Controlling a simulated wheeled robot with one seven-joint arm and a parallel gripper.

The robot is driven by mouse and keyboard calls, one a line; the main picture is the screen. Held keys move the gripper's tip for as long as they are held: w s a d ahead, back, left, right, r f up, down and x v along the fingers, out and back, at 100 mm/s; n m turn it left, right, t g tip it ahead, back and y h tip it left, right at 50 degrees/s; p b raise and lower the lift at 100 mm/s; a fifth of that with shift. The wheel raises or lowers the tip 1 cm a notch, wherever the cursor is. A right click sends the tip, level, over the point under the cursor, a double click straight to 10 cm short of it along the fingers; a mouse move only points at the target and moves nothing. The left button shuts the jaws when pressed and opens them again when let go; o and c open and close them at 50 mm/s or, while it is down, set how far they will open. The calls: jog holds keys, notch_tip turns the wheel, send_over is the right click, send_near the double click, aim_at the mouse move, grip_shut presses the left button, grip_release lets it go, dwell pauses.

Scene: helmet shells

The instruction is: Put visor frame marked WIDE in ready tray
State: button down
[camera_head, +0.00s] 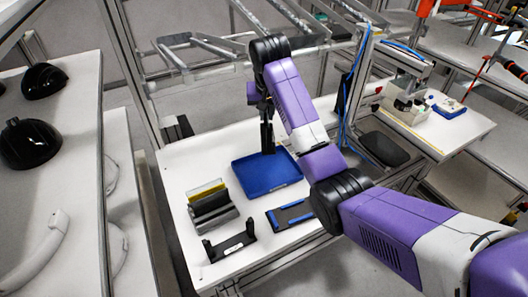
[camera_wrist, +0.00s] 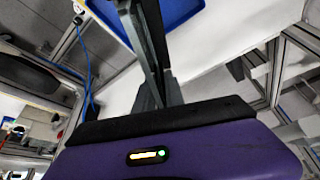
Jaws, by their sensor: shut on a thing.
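My gripper (camera_head: 266,112) points down above the blue tray (camera_head: 256,186) on the white table. In the wrist view, its dark fingers (camera_wrist: 160,88) are closed on a dark, narrow frame-like piece (camera_wrist: 143,40), seen nearly edge-on. That piece hangs down over the tray in the head view (camera_head: 268,142); I cannot tell whether it touches the tray. No WIDE mark is readable, so I cannot confirm which frame it is. The tray also shows in the wrist view (camera_wrist: 178,12), and its visible floor looks empty.
A grey rack (camera_head: 214,218) with upright plates, one yellow, stands left of the tray. A black bracket (camera_head: 230,243) and a blue-and-dark flat piece (camera_head: 290,214) lie nearer the front. Black helmet shells (camera_head: 30,143) sit on the left shelf.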

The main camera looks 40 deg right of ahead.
notch_tip(320, 180, down, 15)
jog(key=shift+p, duration=0.7)
jog(key=shift+f, duration=0.15)
jog(key=c, duration=1.4)
grip_release()
jog(key=shift+r, duration=0.25)
jog(key=v, duration=1.2)
jog(key=shift+a+b, duration=0.1)
jog(key=shift+b, duration=0.2)
jog(key=shift+f, duration=0.1)
